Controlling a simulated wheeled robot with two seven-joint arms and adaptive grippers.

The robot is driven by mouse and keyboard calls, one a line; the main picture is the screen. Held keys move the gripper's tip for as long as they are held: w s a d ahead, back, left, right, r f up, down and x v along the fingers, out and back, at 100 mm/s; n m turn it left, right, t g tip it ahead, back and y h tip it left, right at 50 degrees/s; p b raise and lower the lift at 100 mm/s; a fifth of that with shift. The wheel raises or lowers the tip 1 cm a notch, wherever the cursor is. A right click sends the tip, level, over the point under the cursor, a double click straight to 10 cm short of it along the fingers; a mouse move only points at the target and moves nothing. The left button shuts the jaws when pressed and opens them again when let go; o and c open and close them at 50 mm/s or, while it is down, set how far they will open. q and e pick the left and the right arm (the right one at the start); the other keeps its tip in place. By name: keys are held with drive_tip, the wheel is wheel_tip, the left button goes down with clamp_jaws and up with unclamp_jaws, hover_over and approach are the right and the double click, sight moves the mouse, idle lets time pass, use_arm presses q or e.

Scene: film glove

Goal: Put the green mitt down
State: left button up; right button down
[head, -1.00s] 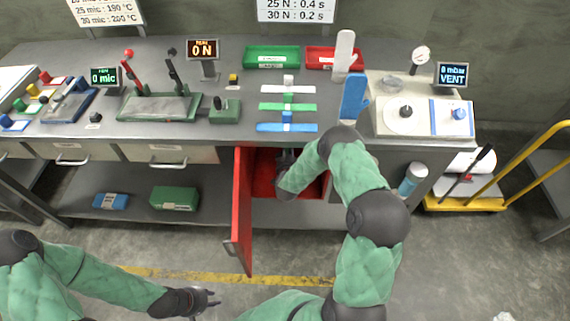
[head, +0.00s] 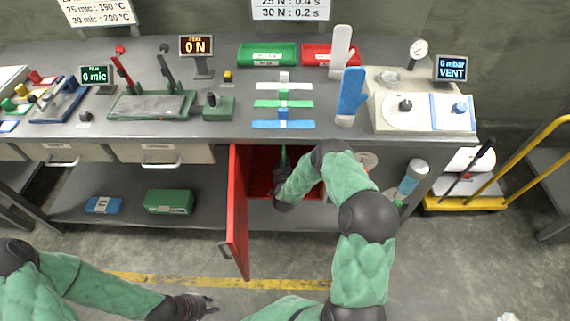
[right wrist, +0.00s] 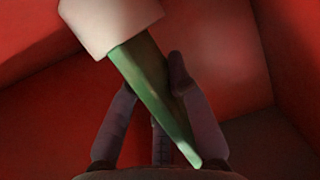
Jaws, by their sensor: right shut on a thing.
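The green mitt (right wrist: 150,85) shows in the right wrist view as a tapering green piece with a pale, wide end at the top. My right gripper (right wrist: 152,82) is shut on its green part, one finger on each side. Red walls surround it. In the head view my right gripper (head: 281,178) reaches into the red-lined cabinet compartment (head: 262,160), with a thin green strip showing just beyond it. Whether the mitt touches the compartment floor cannot be told. My left gripper (head: 207,304) is open and empty, low over the floor.
The red cabinet door (head: 237,215) stands open left of my right arm. On the bench above, a white mitt (head: 341,45) and a blue mitt (head: 352,92) stand upright. A green tray (head: 268,62) and a red tray (head: 318,50) lie at the back. A bottle (head: 411,178) is right of my arm.

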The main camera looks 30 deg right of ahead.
drive_tip(key=c, duration=1.2)
unclamp_jaws()
drive_tip(key=shift+r, duration=0.1)
drive_tip(key=shift+p+v, duration=2.2)
drive_tip(key=shift+v, duration=3.9)
